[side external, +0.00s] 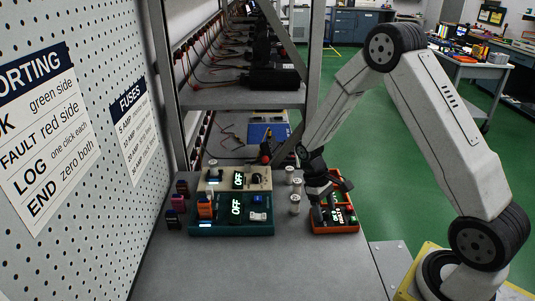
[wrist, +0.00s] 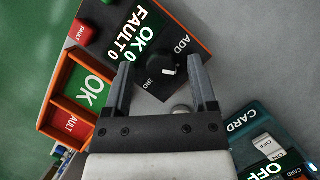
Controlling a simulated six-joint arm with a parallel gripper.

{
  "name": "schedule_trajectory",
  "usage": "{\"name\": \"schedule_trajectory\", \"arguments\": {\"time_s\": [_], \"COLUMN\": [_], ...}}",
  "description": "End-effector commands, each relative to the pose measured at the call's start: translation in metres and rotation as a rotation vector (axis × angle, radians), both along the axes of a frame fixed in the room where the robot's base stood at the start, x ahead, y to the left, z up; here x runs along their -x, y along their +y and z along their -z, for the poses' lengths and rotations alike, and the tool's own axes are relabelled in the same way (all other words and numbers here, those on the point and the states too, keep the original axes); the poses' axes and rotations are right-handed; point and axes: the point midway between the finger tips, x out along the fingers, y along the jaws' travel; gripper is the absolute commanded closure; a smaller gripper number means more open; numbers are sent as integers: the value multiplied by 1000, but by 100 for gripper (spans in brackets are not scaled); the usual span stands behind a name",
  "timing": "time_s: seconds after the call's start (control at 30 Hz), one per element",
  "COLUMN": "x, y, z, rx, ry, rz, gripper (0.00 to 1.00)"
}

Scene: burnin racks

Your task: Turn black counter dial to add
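The black counter dial (wrist: 160,67) sits on the dark counter panel (wrist: 120,14), which reads OK 0 and FAULT 0. An ADD label is printed beside the dial, and another label is partly hidden. The dial's exact pointing direction is hard to tell. My gripper (wrist: 162,62) is open, one finger on each side of the dial; I cannot tell whether either finger touches it. In the side view my gripper (side external: 322,190) is low over the orange-edged counter unit (side external: 352,229) and hides the dial.
A sorting tray (wrist: 72,104) with green OK and red FAULT bays adjoins the counter. A teal unit (side external: 205,230) and a cream unit (side external: 213,186), both showing OFF, stand to the left. Small jars (side external: 295,206) stand between. The front bench (side external: 290,270) is clear.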

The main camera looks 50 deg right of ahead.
Motion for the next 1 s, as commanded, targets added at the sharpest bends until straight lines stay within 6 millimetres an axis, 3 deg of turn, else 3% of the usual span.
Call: {"name": "schedule_trajectory", "arguments": {"time_s": [0.47,1.0], "x": [-2,-25], "y": [0,1], "z": [-5,-62], "rx": [-1,-1], "ry": [2,0], "rz": [1,1], "gripper": [25,25]}}
